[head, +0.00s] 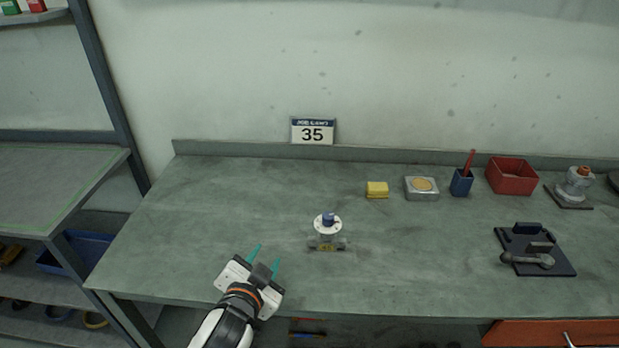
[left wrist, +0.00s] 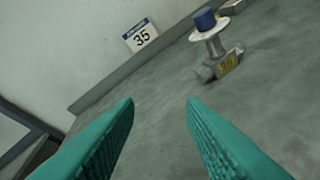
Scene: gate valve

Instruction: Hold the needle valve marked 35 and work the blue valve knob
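The needle valve (head: 327,236) stands upright on the bench, with a grey metal body, a yellow tag, a white round disc and a blue knob (head: 328,219) on top. In the left wrist view the valve body (left wrist: 214,66) and blue knob (left wrist: 205,19) show at the upper right, beyond the fingers. The number on its tag is too small to read surely. A sign reading 35 (head: 312,131) stands at the back edge of the bench. My left gripper (head: 265,262) is open and empty, to the left of and nearer than the valve, not touching it. My right gripper is not in view.
Along the back right are a yellow block (head: 377,190), a grey box with a tan disc (head: 422,188), a blue cup (head: 461,183), a red bin (head: 512,176) and an orange-topped valve (head: 577,182). A dark fixture (head: 535,250) lies right. Bench left of the valve is clear.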

